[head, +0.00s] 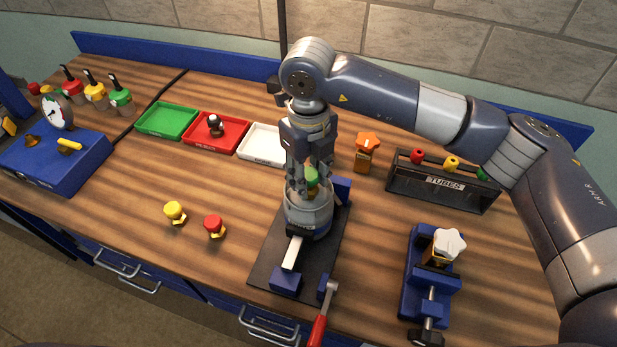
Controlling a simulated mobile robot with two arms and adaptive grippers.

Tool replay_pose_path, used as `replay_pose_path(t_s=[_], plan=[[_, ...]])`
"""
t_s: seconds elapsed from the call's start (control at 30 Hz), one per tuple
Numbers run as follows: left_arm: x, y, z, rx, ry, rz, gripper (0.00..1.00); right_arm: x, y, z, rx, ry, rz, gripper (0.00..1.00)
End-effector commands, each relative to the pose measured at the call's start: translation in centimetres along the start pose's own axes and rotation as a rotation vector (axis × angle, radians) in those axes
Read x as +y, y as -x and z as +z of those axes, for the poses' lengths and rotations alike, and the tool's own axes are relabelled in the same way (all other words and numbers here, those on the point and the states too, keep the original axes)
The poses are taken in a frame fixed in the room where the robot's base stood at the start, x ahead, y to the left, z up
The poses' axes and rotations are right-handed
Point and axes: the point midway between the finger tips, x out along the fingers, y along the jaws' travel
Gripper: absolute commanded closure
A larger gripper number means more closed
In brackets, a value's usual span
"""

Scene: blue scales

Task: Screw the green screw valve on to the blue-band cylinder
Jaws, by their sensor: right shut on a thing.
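The green screw valve (313,180) is in my right gripper (307,182), which points down with its fingers shut on it. The valve is at the top of a grey cylinder (307,217), partly hidden by the fingers. I cannot tell whether its threads are engaged. The cylinder stands upright in a clamp fixture on a dark base plate (262,272), with blue blocks at both ends. A blue band on the cylinder cannot be made out clearly. My left gripper is not in view.
Yellow (175,211) and red (213,225) valves stand left of the fixture. Green, red and white trays (262,145) lie behind. An orange-knobbed bottle (366,154), a tubes rack (443,184) and a blue vise (420,272) are right. A red-handled crank (322,318) protrudes in front.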

Motion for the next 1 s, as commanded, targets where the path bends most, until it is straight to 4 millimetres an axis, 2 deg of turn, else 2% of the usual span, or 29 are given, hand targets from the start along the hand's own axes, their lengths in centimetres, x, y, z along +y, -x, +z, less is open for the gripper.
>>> replay_pose_path(t_s=[0.37,0.5,0.8,1.0], plan=[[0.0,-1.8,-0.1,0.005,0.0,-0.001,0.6,0.0,-0.2,0.0,-0.001,-0.504,-0.001,0.95],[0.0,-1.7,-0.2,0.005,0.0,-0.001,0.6,0.0,-0.1,0.0,-0.001,-0.537,0.0,0.95],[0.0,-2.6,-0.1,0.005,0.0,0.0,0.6,0.0,-0.1,0.0,-0.002,-0.786,0.0,0.95],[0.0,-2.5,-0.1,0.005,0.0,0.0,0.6,0.0,0.0,0.0,-0.001,-0.804,0.0,0.95]])
